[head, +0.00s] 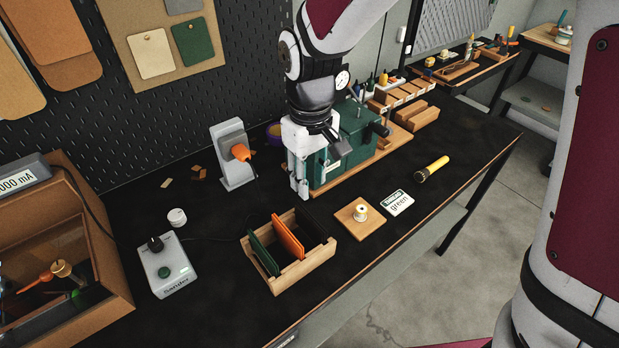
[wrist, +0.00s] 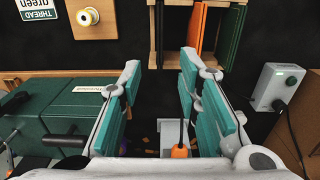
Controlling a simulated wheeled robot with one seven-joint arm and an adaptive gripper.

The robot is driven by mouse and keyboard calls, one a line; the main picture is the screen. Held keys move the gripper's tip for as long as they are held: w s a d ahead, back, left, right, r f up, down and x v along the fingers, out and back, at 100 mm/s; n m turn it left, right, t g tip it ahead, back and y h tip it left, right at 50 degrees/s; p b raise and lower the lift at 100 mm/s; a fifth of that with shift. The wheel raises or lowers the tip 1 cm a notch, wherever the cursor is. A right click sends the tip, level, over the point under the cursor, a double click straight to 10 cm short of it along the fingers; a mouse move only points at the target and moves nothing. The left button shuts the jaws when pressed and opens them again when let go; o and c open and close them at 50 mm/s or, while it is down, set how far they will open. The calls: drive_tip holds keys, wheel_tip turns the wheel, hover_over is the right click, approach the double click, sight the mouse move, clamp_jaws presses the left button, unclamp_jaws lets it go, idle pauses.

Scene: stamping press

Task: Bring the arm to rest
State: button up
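My gripper (head: 300,188) hangs over the black workbench, fingers pointing down, beside the left end of the green machine (head: 358,138). In the wrist view my gripper (wrist: 160,62) has its two teal-padded fingers well apart, with nothing held between them. In that view the green machine (wrist: 60,112) lies to the left. The wooden rack (head: 312,263) with green, orange and dark sheets stands in front of the gripper. My arm comes down from the top of the head view. Whether the gripper touches the machine cannot be told.
A grey stand (head: 229,146) with an orange tip is left of the gripper. The bench's front right is clear.

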idle(0.3)
drive_tip(key=s+d+r+m+t, duration=0.2)
drive_tip(key=s+d+r+m, duration=0.15)
drive_tip(key=d+r, duration=0.6)
drive_tip(key=s+d+r+m+t, duration=0.1)
drive_tip(key=s+d+r, duration=0.2)
drive_tip(key=s, duration=0.3)
drive_tip(key=s+d+r+m+t, duration=0.2)
drive_tip(key=s+d+r, duration=0.1)
drive_tip(key=s, duration=0.3)
drive_tip(key=shift+d+r+t, duration=0.3)
drive_tip(key=shift+d+r, duration=0.05)
drive_tip(key=shift+r, duration=0.5)
